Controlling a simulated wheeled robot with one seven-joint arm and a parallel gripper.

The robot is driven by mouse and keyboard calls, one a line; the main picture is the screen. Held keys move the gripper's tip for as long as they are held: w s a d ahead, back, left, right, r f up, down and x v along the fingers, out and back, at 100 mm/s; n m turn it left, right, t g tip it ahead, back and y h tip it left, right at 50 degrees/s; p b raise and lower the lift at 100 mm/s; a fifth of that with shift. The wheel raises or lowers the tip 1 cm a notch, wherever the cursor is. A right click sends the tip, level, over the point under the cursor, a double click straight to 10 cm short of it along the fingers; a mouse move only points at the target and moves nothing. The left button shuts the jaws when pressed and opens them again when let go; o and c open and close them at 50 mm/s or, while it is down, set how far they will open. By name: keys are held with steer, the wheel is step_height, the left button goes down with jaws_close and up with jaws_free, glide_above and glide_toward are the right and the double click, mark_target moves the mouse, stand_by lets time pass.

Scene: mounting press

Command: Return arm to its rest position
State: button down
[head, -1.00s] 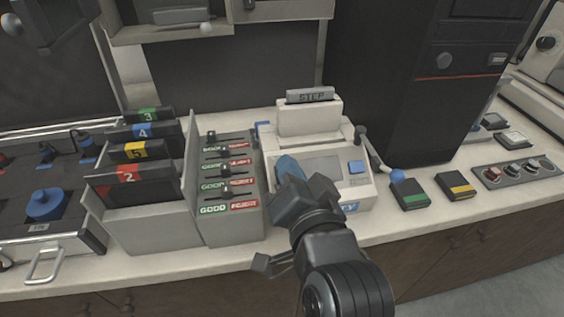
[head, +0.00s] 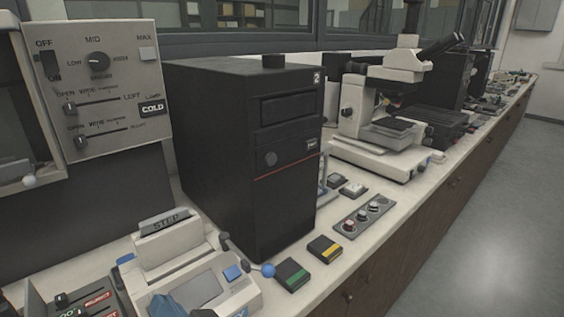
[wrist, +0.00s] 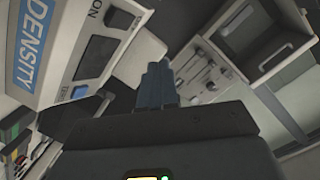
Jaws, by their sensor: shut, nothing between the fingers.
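My gripper shows in the wrist view (wrist: 158,82) with its dark fingers together and nothing held between them. In the head view only its blue-grey tip (head: 165,305) shows at the bottom edge, in front of the cream device (head: 205,287) with a "STEP" plate. I cannot tell whether it touches that device. The rest of my arm is out of the head view.
A tall black unit (head: 245,150) stands behind the cream device. A blue-knobbed lever (head: 267,270), green (head: 292,275) and yellow (head: 325,249) blocks and a knob panel (head: 364,221) are on the counter. A microscope (head: 385,110) stands farther right. The floor (head: 470,230) is clear.

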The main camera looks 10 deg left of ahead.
steer(key=s+d+f+m+t+h, duration=0.1)
steer(key=s+d+f+h, duration=0.2)
steer(key=d, duration=0.6)
steer(key=s+d+f+m+t+h, duration=0.1)
steer(key=s+d+f+t+h, duration=0.2)
steer(key=d, duration=0.6)
steer(key=s+d+f+m+h, duration=0.1)
steer(key=s+d+f, duration=0.3)
steer(key=d, duration=0.5)
steer(key=s+d+r+h, duration=0.2)
steer(key=s+d+h, duration=0.1)
steer(key=s+d, duration=0.4)
steer(key=s+d+r+h, duration=0.3)
steer(key=s+d, duration=0.3)
steer(key=s, duration=0.4)
steer(key=shift+d+n+t, duration=0.3)
steer(key=shift+d+t, duration=0.1)
steer(key=shift+s, duration=0.1)
